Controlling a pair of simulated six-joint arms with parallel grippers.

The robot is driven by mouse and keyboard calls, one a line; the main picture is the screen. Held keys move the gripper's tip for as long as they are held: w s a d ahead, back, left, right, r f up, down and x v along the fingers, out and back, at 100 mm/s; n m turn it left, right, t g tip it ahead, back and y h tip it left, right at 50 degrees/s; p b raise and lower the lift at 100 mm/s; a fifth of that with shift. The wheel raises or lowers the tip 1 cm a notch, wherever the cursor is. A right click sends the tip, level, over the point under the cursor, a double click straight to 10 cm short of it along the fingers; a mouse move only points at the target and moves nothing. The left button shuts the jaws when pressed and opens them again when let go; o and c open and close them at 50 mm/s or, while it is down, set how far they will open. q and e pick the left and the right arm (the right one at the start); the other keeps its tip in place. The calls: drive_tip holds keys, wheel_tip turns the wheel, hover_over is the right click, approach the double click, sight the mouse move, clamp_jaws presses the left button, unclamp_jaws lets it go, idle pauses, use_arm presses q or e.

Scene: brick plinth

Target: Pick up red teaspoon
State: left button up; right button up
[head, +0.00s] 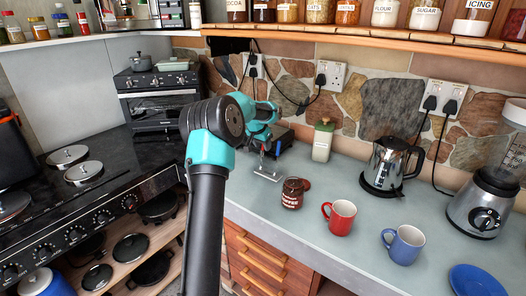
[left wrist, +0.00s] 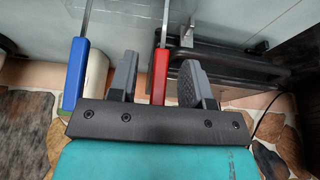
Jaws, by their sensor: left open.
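The red teaspoon (left wrist: 161,72) shows in the left wrist view, with its red handle between the two fingers of my left gripper (left wrist: 158,66). The fingers are open, with a gap on each side of the handle. Its metal shaft runs up out of the picture. A blue-handled utensil (left wrist: 76,72) lies outside the fingers to the left. In the head view, my left gripper (head: 273,143) is over the back of the counter, partly hidden by my arm. Small metal utensil ends (head: 267,174) show just in front of it. My right gripper is not in view.
A black appliance (left wrist: 225,62) is close beside the right finger. The stone wall is behind.

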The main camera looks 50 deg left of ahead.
use_arm(q)
drive_tip(key=shift+w+f, duration=0.15)
drive_tip(key=shift+f, duration=0.25)
clamp_jaws()
idle(0.4)
